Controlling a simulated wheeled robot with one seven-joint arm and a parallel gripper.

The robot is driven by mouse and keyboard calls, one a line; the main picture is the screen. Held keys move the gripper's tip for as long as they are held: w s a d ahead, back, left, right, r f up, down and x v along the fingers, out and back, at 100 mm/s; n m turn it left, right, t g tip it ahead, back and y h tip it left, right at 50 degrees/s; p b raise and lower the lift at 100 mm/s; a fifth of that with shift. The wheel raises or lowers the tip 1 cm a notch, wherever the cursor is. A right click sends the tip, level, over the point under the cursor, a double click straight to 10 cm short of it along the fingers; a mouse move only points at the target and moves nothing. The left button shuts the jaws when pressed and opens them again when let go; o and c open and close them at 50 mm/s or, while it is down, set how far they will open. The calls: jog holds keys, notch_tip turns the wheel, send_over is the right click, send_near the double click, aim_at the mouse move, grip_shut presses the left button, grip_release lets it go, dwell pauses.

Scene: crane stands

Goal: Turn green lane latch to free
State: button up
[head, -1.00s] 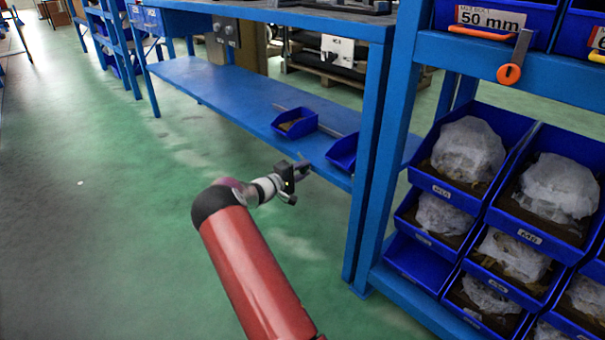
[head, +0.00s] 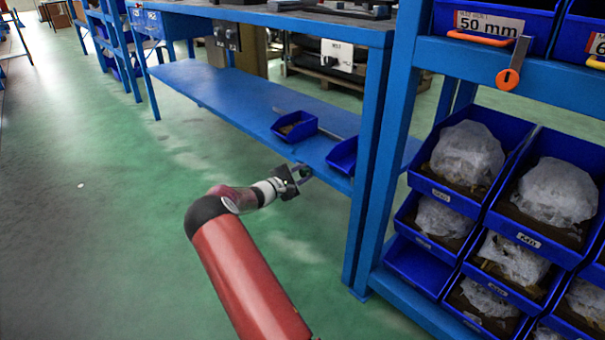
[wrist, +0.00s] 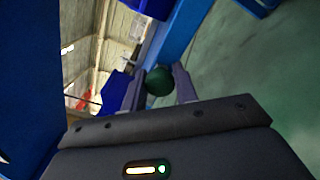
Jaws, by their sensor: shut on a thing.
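In the wrist view a dark green round knob (wrist: 159,81) sits between the two fingers of my gripper (wrist: 168,88), which is shut on it. It looks like the knob of the green lane latch; the rest of the latch is hidden. In the head view my gripper (head: 304,173) is at the front edge of the low blue shelf (head: 235,88), left of the blue upright. The green knob cannot be made out there, so which way the latch points cannot be told.
Two small blue bins, one at the left (head: 294,126) and one nearer the upright (head: 343,156), are on the low shelf close to my gripper. A blue upright (head: 374,150) stands to the right. An orange-ended latch (head: 508,79) hangs on the right rack. Green floor (head: 110,220) is clear at left.

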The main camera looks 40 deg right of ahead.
jog(key=shift+w+a, duration=0.1)
dwell(0.3)
jog(key=o, duration=1)
jog(key=shift+c, duration=0.2)
jog(key=a, duration=0.7)
jog(key=shift+s+a+p, duration=0.3)
jog(key=shift+s+a, duration=0.05)
jog(key=shift+a, duration=0.05)
jog(key=shift+f, duration=0.1)
